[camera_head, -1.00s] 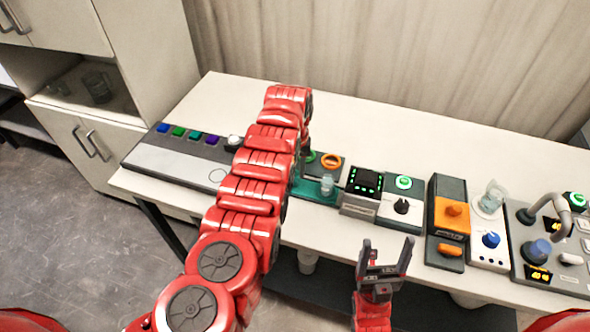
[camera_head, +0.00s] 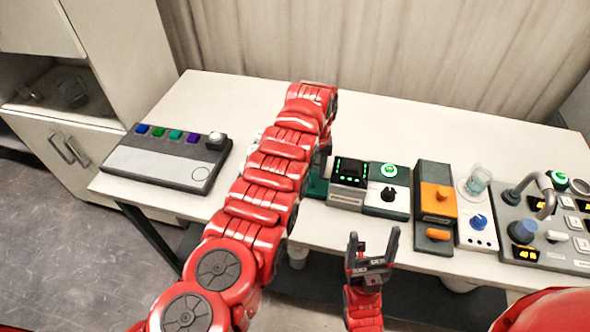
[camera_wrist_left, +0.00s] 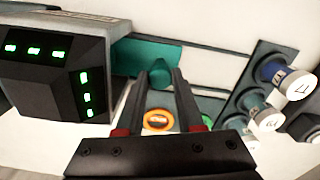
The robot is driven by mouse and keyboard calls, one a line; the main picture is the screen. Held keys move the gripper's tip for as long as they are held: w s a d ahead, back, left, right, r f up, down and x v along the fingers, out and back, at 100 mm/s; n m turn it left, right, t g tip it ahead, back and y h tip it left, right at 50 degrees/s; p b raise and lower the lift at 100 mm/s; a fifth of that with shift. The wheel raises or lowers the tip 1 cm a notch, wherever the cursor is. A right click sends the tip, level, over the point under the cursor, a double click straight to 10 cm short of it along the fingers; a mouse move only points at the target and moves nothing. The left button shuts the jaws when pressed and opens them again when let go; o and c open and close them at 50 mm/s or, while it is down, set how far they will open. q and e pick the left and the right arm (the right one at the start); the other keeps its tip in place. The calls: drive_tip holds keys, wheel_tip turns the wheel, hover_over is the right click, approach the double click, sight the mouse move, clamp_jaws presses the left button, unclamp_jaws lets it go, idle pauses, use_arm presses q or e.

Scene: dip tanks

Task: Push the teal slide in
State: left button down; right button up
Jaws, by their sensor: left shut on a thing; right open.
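The teal slide (camera_wrist_left: 145,54) is a flat teal plate with a raised teal knob (camera_wrist_left: 158,93), seen in the left wrist view. My left gripper (camera_wrist_left: 160,80) is shut on this knob, with one dark finger on each side. In the head view only a corner of the teal slide (camera_head: 318,186) shows beside my red left arm, which hides the rest and the left gripper's fingertips. My right gripper (camera_head: 372,248) is open and empty, in front of the bench edge.
An orange ring (camera_wrist_left: 158,117) lies behind the knob in the wrist view. A black box with green lights (camera_head: 349,172) stands right beside the slide. More control units line the bench to the right; a button panel (camera_head: 160,162) is at left.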

use_arm(q)
drive_tip(key=shift+s+d, duration=0.1)
drive_tip(key=shift+d, duration=0.05)
drive_tip(key=c, duration=0.5)
unclamp_jaws()
drive_tip(key=shift+d, duration=0.2)
drive_tip(key=shift+c, duration=0.2)
drive_tip(key=shift+a, duration=0.1)
drive_tip(key=shift+r, duration=0.2)
wheel_tip(320, 180, up, 17)
drive_tip(key=p, duration=0.4)
